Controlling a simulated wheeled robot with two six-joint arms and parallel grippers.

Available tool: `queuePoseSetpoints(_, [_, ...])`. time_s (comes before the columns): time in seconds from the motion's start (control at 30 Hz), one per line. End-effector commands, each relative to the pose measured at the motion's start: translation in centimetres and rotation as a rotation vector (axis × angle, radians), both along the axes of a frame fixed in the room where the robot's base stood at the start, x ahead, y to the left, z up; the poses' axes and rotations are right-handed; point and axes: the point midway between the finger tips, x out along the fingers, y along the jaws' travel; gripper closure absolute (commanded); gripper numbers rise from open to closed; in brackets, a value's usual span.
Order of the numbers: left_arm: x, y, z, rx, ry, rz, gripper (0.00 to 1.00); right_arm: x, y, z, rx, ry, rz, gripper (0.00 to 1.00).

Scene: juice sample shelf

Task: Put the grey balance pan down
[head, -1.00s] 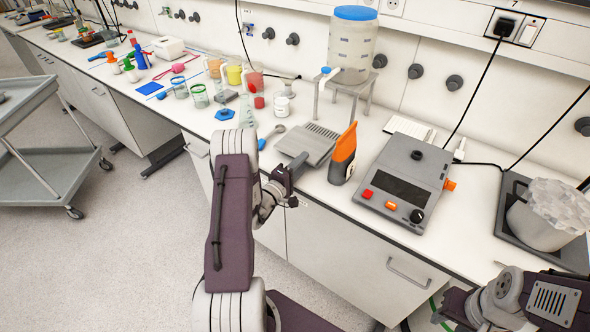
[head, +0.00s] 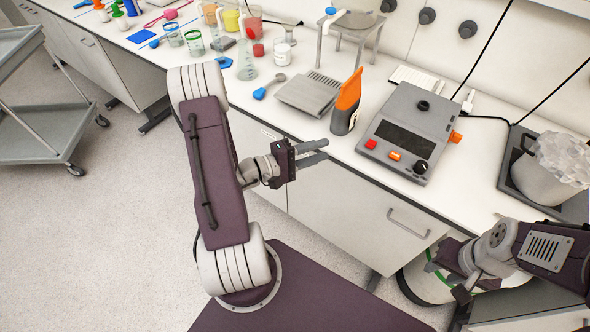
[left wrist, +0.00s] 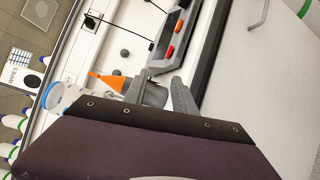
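A flat grey plate (head: 303,97), which I take for the balance pan, lies on the white counter with a ribbed grey part at its far edge. I cannot tell whether the two are one piece. My left gripper (head: 322,151) is in front of the counter's edge, apart from the plate. Its fingers are parted with nothing between them; they also show parted in the left wrist view (left wrist: 162,90). The grey instrument (head: 405,130) with red and orange buttons stands to the plate's right. My right gripper (head: 455,276) is low at the right, its fingers apart and empty.
An orange-topped grey bottle (head: 347,103) stands between plate and instrument. A blue-handled spoon (head: 268,87) lies left of the plate. Beakers and a metal stand (head: 352,28) are behind. A grey cart (head: 45,120) stands at left.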

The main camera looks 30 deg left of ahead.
Motion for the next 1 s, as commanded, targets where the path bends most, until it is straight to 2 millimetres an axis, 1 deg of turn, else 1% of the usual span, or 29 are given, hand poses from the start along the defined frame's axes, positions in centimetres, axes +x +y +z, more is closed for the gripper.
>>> queuePoseSetpoints(0.03, [-2.4, -5.6, 0.5, 0.003, 0.091, -0.247, 0.68, 0.0, 0.0, 0.0, 0.0, 0.0, 0.0, 0.62])
queuePoseSetpoints(0.07, [-4.7, -8.6, 0.3, 0.021, 0.172, -0.403, 0.68, 0.0, 0.0, 0.0, 0.0, 0.0, 0.0, 0.62])
queuePoseSetpoints(0.1, [-8.7, -11.7, -0.4, 0.09, 0.297, -0.609, 0.68, 0.0, 0.0, 0.0, 0.0, 0.0, 0.0, 0.62])
queuePoseSetpoints(0.13, [-11.8, -13.0, -1.4, 0.176, 0.398, -0.747, 0.68, 0.0, 0.0, 0.0, 0.0, 0.0, 0.0, 0.62])
queuePoseSetpoints(0.17, [-14.6, -13.3, -2.4, 0.284, 0.491, -0.857, 0.68, 0.0, 0.0, 0.0, 0.0, 0.0, 0.0, 0.62])
queuePoseSetpoints(0.2, [-17.5, -12.4, -3.8, 0.457, 0.597, -0.961, 0.68, 0.0, 0.0, 0.0, 0.0, 0.0, 0.0, 0.62])
queuePoseSetpoints(0.23, [-18.9, -11.2, -4.7, 0.599, 0.653, -1.009, 0.68, 0.0, 0.0, 0.0, 0.0, 0.0, 0.0, 0.62])
queuePoseSetpoints(0.27, [-19.5, -9.7, -5.4, 0.742, 0.69, -1.03, 0.68, 0.0, 0.0, 0.0, 0.0, 0.0, 0.0, 0.62])
queuePoseSetpoints(0.3, [-19.4, -7.8, -6.0, 0.922, 0.708, -1.03, 0.68, 0.0, 0.0, 0.0, 0.0, 0.0, 0.0, 0.62])
queuePoseSetpoints(0.33, [-18.8, -6.5, -6.1, 1.043, 0.701, -1.012, 0.68, 0.0, 0.0, 0.0, 0.0, 0.0, 0.0, 0.62])
queuePoseSetpoints(0.37, [-18.0, -5.5, -6.1, 1.148, 0.684, -0.986, 0.68, 0.0, 0.0, 0.0, 0.0, 0.0, 0.0, 0.62])
queuePoseSetpoints(0.4, [-16.6, -4.5, -5.7, 1.262, 0.648, -0.947, 0.68, 0.0, 0.0, 0.0, 0.0, 0.0, 0.0, 0.62])
queuePoseSetpoints(0.5, [-13.9, -3.6, -4.7, 1.426, 0.556, -0.865, 0.68, 0.0, 0.0, 0.0, 0.0, 0.0, 0.0, 0.62])
queuePoseSetpoints(0.6, [-12.9, -3.4, -4.1, 1.478, 0.516, -0.83, 0.68, 0.0, 0.0, 0.0, 0.0, 0.0, 0.0, 0.62])
queuePoseSetpoints(0.63, [-12.8, -3.4, -4.1, 1.482, 0.514, -0.829, 0.7, 0.0, 0.0, 0.0, 0.0, 0.0, 0.0, 0.62])
queuePoseSetpoints(0.73, [-12.8, -3.4, -4.1, 1.48, 0.516, -0.829, 0.98, 0.0, 0.0, 0.0, 0.0, 0.0, 0.0, 0.62])
queuePoseSetpoints(0.77, [-12.8, -3.4, -4.2, 1.479, 0.517, -0.828, 1.0, 0.0, 0.0, 0.0, 0.0, 0.0, 0.0, 0.62])
queuePoseSetpoints(0.87, [-12.9, -3.3, -4.2, 1.47, 0.529, -0.816, 1.0, 0.0, 0.0, 0.0, 0.0, 0.0, 0.0, 0.62])
queuePoseSetpoints(1.0, [-13.1, -3.3, -4.2, 1.427, 0.591, -0.761, 1.0, 0.0, 0.0, 0.0, 0.0, 0.0, 0.0, 0.62])
